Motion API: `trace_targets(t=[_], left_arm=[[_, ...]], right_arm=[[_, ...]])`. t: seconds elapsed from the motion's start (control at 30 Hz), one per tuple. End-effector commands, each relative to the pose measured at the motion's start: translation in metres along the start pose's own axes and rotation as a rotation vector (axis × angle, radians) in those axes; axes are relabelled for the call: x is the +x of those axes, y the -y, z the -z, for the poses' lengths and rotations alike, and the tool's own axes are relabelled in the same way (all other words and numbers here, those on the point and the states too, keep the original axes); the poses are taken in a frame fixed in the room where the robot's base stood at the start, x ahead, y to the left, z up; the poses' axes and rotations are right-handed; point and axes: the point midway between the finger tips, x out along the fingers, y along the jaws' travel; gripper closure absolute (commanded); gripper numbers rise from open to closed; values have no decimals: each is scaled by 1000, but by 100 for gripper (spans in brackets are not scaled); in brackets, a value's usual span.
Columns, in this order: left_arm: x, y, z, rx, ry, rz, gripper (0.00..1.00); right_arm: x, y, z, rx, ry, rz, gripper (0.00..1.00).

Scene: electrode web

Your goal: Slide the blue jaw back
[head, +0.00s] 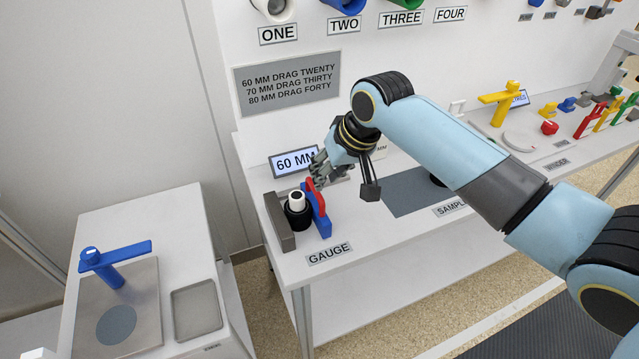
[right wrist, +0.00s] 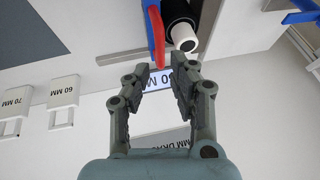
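The blue jaw (head: 320,218) stands upright on the gauge at the front left of the bench, with a red lever (head: 317,196) on it. A black roll with a white core (head: 297,207) stands between the blue jaw and a grey fixed jaw (head: 279,222). My right gripper (head: 318,172) is just behind the red lever. In the right wrist view my right gripper (right wrist: 163,68) has its fingers apart, and the tip of the red lever (right wrist: 158,42) is at the gap between the fingertips. Contact cannot be told. My left gripper is not in view.
A display (head: 294,161) reading 60 MM stands behind the gauge. A grey sample mat (head: 415,192) lies to the right. A side table (head: 190,220) at left holds a blue post (head: 115,262) and a grey tray (head: 196,310). The bench front near the GAUGE label is clear.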

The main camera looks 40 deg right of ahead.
Motion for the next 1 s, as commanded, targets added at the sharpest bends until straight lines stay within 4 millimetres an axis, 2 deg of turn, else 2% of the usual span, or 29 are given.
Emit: trace_targets(t=[0.1, 0.3, 0.67, 0.83, 1.0], left_arm=[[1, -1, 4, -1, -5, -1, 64], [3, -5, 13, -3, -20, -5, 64], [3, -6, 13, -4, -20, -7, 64], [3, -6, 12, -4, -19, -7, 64], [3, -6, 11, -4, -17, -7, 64]], right_arm=[[24, 1, 0, 2, 2, 1, 77], [48, 0, 0, 0, 1, 0, 77], [53, 0, 0, -2, -1, 0, 77], [53, 0, 0, -2, -1, -1, 99], [53, 0, 0, -2, -1, -1, 100]])
